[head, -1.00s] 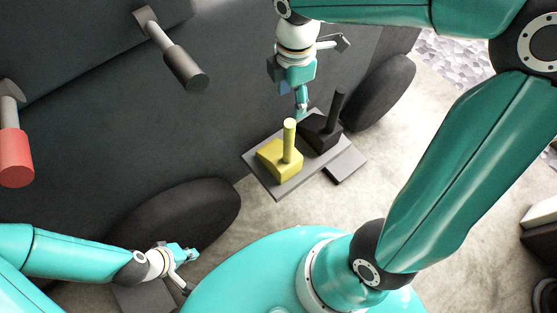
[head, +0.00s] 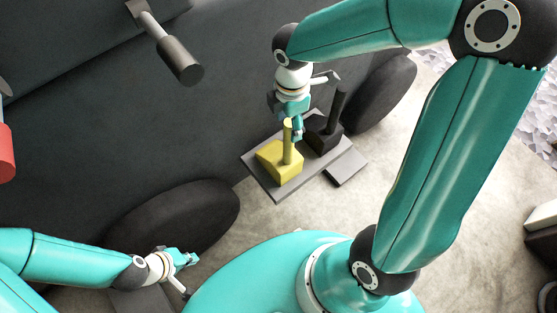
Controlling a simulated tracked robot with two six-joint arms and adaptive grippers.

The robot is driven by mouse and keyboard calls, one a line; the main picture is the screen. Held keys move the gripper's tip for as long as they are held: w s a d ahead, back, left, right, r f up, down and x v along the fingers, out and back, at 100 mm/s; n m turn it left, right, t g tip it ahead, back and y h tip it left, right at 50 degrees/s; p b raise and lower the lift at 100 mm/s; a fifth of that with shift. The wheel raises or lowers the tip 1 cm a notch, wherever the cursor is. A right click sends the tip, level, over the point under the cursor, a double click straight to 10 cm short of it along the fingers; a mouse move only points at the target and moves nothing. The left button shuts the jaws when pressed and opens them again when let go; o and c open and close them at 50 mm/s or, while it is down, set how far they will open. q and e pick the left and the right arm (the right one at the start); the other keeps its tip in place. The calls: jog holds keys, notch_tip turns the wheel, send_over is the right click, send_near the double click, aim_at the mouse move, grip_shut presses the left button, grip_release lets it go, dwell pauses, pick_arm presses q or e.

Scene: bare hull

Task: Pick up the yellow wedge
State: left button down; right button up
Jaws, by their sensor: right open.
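The yellow wedge (head: 278,164) is a blocky piece with an upright round post. It sits on a grey plate (head: 283,191) beside a black wedge (head: 322,136) with a similar post. My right gripper (head: 297,131) comes from above and behind, its fingers close to the top of the yellow post. It is open and holds nothing; whether it touches the post cannot be told. My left gripper (head: 187,260) is at the lower left, well away from the wedges. Its fingers are small in the picture, and their opening is unclear.
A dark hull wall with wheels (head: 175,218) stands behind the plate. A grey cylinder (head: 180,62) and a red cylinder (head: 5,152) stick out from the wall. A small grey step (head: 346,169) adjoins the plate's right side. Pale floor lies around the plate.

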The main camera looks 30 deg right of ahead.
grip_shut()
jog(key=shift+w+r, duration=0.1)
jog(key=shift+r, duration=0.05)
dwell(0.4)
